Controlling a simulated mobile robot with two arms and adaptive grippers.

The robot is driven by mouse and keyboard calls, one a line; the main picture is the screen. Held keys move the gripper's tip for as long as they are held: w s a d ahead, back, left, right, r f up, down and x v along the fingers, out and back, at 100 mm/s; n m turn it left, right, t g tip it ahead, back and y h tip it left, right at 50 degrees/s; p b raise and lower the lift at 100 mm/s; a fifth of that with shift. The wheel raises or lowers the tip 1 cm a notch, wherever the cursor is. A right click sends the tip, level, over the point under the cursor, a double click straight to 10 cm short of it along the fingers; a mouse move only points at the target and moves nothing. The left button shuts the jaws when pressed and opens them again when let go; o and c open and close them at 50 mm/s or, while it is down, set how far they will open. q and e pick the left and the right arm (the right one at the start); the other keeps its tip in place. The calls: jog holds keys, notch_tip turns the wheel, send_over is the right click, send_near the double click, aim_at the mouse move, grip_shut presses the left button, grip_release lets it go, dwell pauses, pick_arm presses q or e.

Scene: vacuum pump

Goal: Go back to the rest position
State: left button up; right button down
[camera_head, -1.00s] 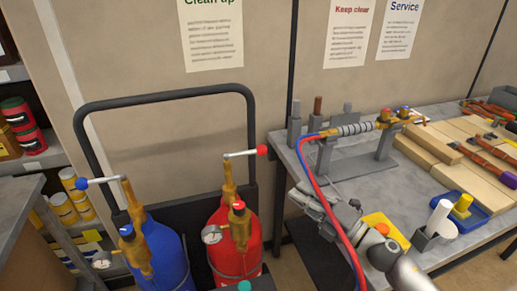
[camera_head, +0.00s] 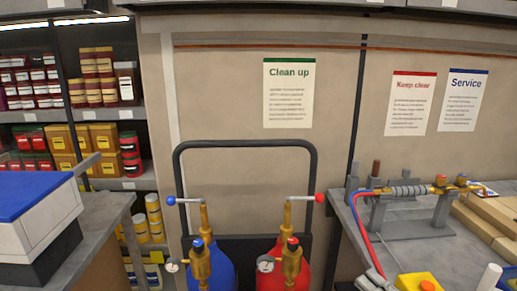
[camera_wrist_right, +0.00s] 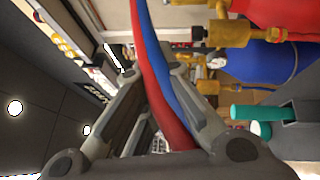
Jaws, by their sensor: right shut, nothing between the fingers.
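My right gripper (camera_head: 370,281) shows only partly at the bottom edge of the head view, in front of the workbench. It is shut and empty. In the right wrist view its fingers (camera_wrist_right: 155,75) show, with a red hose (camera_wrist_right: 155,60) and a blue hose (camera_wrist_right: 172,75) crossing in front of them. In the head view these hoses hang from the pipe assembly (camera_head: 408,191) on the bench. I cannot tell whether they touch the gripper. My left gripper is not in view.
A blue cylinder (camera_head: 219,268) and a red cylinder (camera_head: 271,278) stand in a black cart (camera_head: 246,145) left of the workbench (camera_head: 345,217). A yellow block with an orange button (camera_head: 427,285) sits close right of my gripper. Stocked shelves (camera_head: 100,116) stand at the left.

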jog(key=s+d+f+m+g+h, duration=0.25)
jog(key=s+f+m+h, duration=0.35)
jog(key=m, duration=0.4)
jog(key=s+d+f+m+g+h, duration=0.2)
jog(key=s+f+m+g+h, duration=0.15)
jog(key=f+m+h, duration=0.6)
jog(key=s+a+f+m+g+y, duration=0.2)
jog(key=s+a+f+g+y, duration=0.15)
jog(key=s, duration=0.45)
jog(key=s+a+f+m+g+y, duration=0.2)
jog(key=s+a+g, duration=0.25)
jog(key=s, duration=0.35)
notch_tip(320, 180, down, 26)
jog(key=s+f, duration=0.1)
jog(key=s, duration=0.2)
jog(key=s+d+f+g, duration=0.1)
jog(key=s+d+f, duration=0.1)
jog(key=s+f, duration=1.3)
jog(key=shift+s+g, duration=0.4)
jog(key=shift+s, duration=0.25)
